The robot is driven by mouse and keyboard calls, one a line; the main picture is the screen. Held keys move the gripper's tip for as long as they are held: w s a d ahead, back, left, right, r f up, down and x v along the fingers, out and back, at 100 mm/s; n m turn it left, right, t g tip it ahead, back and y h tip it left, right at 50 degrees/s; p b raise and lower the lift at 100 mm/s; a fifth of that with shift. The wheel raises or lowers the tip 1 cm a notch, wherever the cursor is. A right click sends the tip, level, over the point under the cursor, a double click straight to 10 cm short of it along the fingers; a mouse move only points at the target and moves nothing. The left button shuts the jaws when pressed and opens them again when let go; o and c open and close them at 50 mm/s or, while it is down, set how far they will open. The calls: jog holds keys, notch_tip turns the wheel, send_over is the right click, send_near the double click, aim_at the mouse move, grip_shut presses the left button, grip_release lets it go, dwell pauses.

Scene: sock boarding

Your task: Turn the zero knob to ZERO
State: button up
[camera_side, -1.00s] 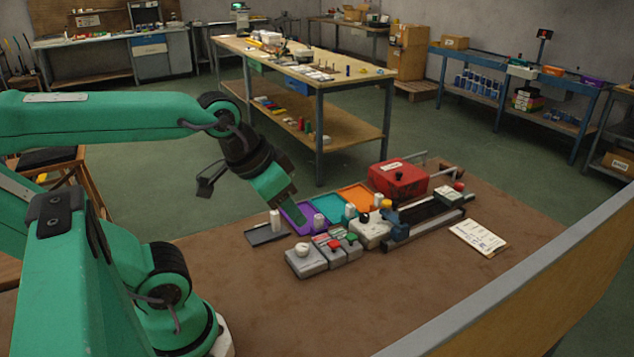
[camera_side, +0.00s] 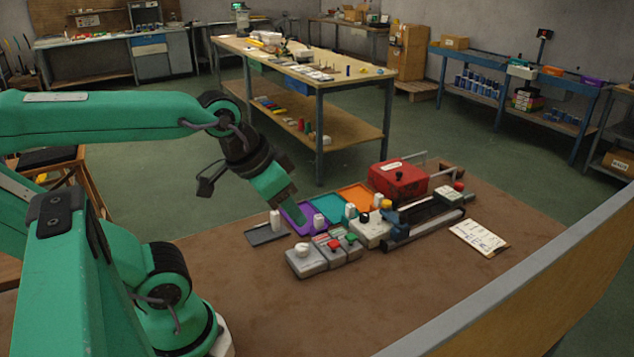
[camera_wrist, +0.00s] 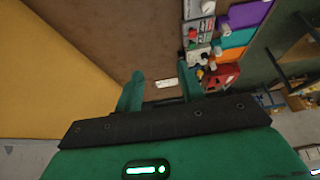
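A grey box with a round white knob (camera_side: 302,248) on top stands at the front left of the device row. A pale box with a dark knob (camera_side: 365,217) stands further right. I cannot read a ZERO mark on either, nor tell which is the zero knob. My gripper (camera_side: 299,220) hangs above the row, near the purple tray, pointing down, and appears apart from both knobs. In the wrist view my gripper (camera_wrist: 162,92) has its two green fingers wide apart with nothing between them. The knob boxes lie at the top right there, outside the fingers.
Boxes with a red button (camera_side: 334,245) and a green button (camera_side: 352,237) adjoin the white-knob box. Purple (camera_side: 292,212), teal (camera_side: 328,206) and orange (camera_side: 354,192) trays lie behind. A red machine (camera_side: 398,180) and clipboard (camera_side: 478,237) are right. The brown front tabletop (camera_side: 400,300) is clear.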

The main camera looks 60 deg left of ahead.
jog(key=shift+o, duration=1.2)
jog(key=n+g, duration=0.5)
jog(key=n, duration=1.4)
send_over(302, 246)
notch_tip(302, 246, down, 13)
jog(key=shift+d+f, duration=0.1)
jog(key=shift+f, duration=0.1)
jog(key=shift+a+f+g, duration=0.2)
jog(key=shift+f+g, duration=0.1)
jog(key=shift+f, duration=0.1)
jog(key=shift+f, duration=3.8)
